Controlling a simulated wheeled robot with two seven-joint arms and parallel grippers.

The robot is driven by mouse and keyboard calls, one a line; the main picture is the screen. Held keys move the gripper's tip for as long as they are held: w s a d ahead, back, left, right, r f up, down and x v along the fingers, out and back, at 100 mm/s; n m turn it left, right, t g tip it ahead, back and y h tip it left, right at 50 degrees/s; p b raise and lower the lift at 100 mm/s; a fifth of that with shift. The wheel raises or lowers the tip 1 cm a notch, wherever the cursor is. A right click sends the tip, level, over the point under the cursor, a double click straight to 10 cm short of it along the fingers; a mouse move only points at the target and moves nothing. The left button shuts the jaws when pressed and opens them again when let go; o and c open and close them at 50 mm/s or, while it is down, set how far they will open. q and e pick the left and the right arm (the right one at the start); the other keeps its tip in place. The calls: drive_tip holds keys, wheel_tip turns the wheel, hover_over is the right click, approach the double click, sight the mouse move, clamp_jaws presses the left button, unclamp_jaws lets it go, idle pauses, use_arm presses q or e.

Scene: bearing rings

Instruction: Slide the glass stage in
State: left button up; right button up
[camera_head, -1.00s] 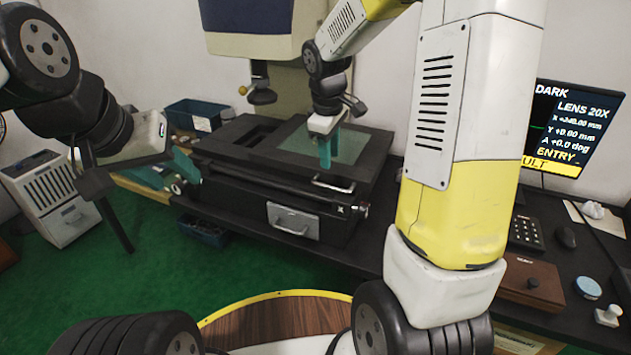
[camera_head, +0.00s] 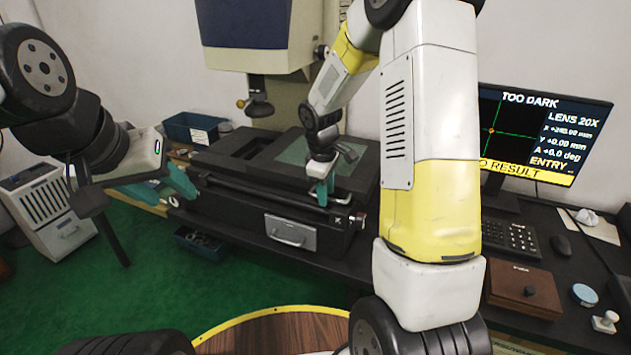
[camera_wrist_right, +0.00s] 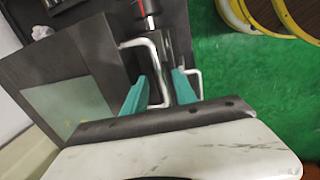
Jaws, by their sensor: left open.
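The glass stage (camera_head: 292,151) is a pale green pane in a dark frame on top of the black measuring machine. In the right wrist view its glass (camera_wrist_right: 68,105) lies at the left. A pale bar handle (camera_wrist_right: 158,62) stands at the frame's edge. My right gripper (camera_head: 321,190) is at the stage's front edge, pointing down. In the right wrist view its teal fingers (camera_wrist_right: 160,80) are apart, with the handle's bar between them; contact cannot be told. My left gripper (camera_head: 165,185) is open and empty, left of the machine.
A drawer with a handle (camera_head: 290,230) is in the machine's front. A monitor (camera_head: 535,140) reads "TOO DARK". A keyboard (camera_head: 508,236), mouse (camera_head: 561,246) and brown box (camera_head: 525,287) are at the right. A blue bin (camera_head: 195,129) stands behind left.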

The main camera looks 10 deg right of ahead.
clamp_jaws()
idle(1.3)
